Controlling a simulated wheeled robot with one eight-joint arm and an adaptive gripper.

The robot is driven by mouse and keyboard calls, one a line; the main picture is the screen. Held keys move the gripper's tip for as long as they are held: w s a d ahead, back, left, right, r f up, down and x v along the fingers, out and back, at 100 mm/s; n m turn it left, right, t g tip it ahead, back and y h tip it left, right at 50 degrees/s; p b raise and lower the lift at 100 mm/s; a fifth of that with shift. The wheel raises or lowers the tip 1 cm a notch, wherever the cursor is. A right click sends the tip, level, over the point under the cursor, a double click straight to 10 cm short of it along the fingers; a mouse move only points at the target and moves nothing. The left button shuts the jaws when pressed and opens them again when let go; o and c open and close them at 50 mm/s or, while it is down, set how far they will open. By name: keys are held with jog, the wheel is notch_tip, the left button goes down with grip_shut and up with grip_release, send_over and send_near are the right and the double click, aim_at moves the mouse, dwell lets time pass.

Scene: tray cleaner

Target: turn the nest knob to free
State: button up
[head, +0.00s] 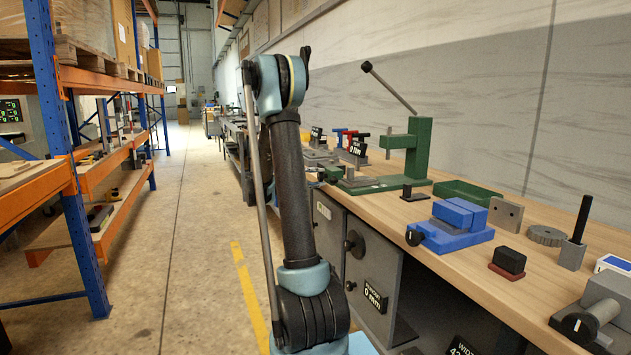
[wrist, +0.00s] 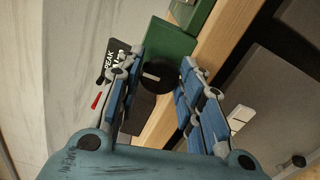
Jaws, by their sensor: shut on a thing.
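A round black knob (wrist: 158,77) with a short white mark sits by a green block (wrist: 170,47) in the wrist view. The mark lies nearly crosswise, slightly tilted, in that view. My gripper (wrist: 161,68) has its two blue-grey fingers on either side of the knob, shut on it. Small gaps at the fingertips are hard to judge. No position label for the knob is readable. In the head view my own arm stands in front, and the gripper and knob cannot be made out.
A black sign reading PEAK (wrist: 117,58) stands left of the fingers. The wooden bench (head: 455,217) carries a green lever press (head: 420,150), a green tray (head: 467,192), a blue vise (head: 452,230) and a black block (head: 509,261). Grey cabinets (head: 370,265) stand below. The aisle (head: 190,220) is clear.

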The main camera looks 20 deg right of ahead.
jog(key=shift+f, duration=0.1)
jog(key=o, duration=1.1)
jog(key=a, duration=1.2)
jog(key=shift+s, duration=0.1)
